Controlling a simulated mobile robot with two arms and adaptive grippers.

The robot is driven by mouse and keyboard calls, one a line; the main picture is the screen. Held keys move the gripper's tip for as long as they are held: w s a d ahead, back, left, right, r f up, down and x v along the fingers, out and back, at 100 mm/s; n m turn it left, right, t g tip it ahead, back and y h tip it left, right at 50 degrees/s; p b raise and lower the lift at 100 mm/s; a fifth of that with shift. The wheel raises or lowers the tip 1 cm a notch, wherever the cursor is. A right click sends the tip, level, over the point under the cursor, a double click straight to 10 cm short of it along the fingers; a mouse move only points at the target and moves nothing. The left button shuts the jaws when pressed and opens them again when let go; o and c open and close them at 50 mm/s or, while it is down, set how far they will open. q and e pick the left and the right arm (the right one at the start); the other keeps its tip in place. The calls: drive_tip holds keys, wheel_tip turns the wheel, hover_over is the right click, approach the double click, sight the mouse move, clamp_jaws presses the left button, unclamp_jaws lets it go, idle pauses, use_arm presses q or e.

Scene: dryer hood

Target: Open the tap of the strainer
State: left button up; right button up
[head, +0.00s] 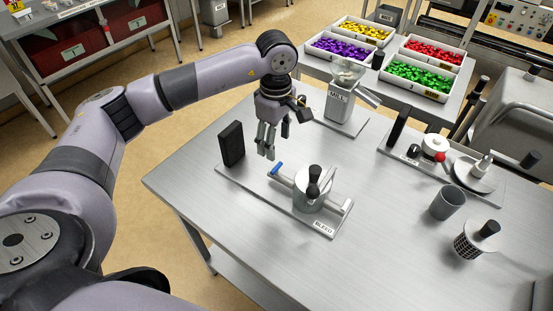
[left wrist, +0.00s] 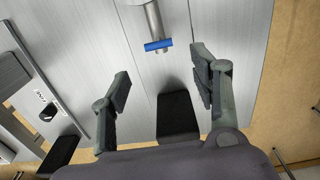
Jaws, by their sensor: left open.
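The strainer (head: 309,192) is a grey metal cylinder with a black knob on top, on a plate labelled BLEED. A pipe sticks out at its left and carries the tap, a small blue lever (head: 276,169) lying across the pipe. In the left wrist view the blue lever (left wrist: 158,45) is ahead of my fingers and crosswise to the pipe (left wrist: 153,18). My left gripper (head: 275,142) points down above and slightly behind the tap. It is open, empty and apart from the lever. My right gripper is not in view.
A black upright block (head: 232,143) stands on the plate (head: 300,220) left of the tap; it shows between my fingers in the wrist view (left wrist: 177,115). A mill (head: 342,100) stands behind. A grey cup (head: 447,203) and a perforated basket (head: 477,240) stand right. The front table is clear.

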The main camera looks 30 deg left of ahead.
sight(276, 167)
use_arm(q)
wheel_tip(276, 167, down, 9)
drive_tip(key=shift+w+r+p, duration=0.1)
drive_tip(key=shift+p, duration=1.1)
drive_tip(key=shift+f, duration=0.4)
drive_tip(key=c, duration=1.2)
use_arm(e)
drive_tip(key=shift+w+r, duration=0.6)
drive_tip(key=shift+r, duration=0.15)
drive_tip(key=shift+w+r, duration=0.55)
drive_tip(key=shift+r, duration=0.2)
